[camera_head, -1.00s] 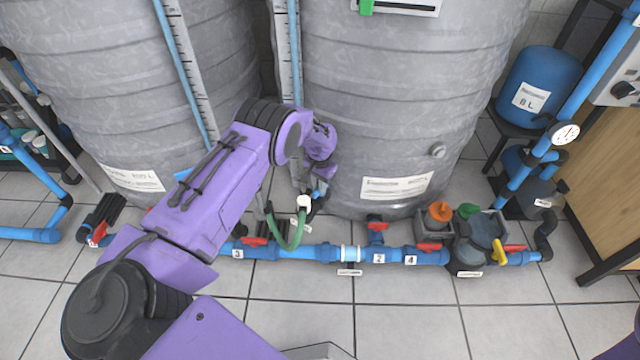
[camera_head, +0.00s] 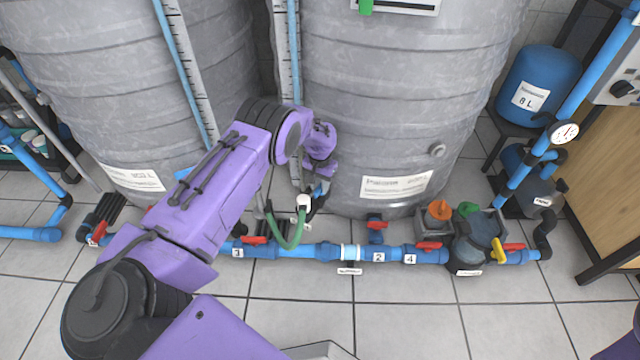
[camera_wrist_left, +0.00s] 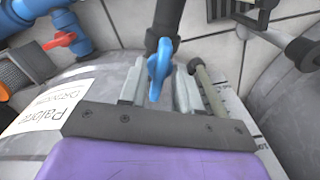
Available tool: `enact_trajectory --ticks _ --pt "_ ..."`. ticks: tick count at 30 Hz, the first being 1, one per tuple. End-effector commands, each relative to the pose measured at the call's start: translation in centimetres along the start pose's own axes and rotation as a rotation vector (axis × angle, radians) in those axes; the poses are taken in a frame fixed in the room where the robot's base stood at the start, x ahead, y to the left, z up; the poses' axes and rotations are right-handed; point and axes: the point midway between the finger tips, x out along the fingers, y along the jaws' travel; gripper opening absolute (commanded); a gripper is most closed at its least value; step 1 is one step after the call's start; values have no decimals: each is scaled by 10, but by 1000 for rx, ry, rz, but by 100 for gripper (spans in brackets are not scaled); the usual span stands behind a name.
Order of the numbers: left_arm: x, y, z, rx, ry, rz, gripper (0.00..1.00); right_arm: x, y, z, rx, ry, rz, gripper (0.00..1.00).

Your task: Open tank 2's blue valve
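In the left wrist view, the blue valve handle (camera_wrist_left: 160,66) stands between the two fingers of my left gripper (camera_wrist_left: 160,82). A narrow gap seems to show beside the handle, so the fingers look open around it. In the head view, my left gripper (camera_head: 318,176) is low at the left side of the right-hand grey tank (camera_head: 400,110). The blue handle (camera_head: 321,188) shows there only as a small patch, partly hidden by the gripper. My right gripper is not in view.
A blue pipe (camera_head: 300,251) with red-handled valves (camera_head: 376,225) runs along the floor before the tanks. A green hose (camera_head: 290,243) loops just below my gripper. A pump (camera_head: 470,245) stands to the right. The front floor is clear.

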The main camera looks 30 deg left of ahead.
Motion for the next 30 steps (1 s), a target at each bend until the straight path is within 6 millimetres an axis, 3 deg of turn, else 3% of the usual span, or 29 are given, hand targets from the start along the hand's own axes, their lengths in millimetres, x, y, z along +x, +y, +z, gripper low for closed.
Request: enact_trajectory --ticks 10,21,25,30 --pt "-5 0 0 2 0 0 39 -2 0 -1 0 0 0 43" --pt "-87 0 0 2 1 0 39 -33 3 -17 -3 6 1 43" --pt "-102 0 0 1 0 0 39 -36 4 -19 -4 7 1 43" --pt "-106 0 0 1 -1 0 39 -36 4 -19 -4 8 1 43"
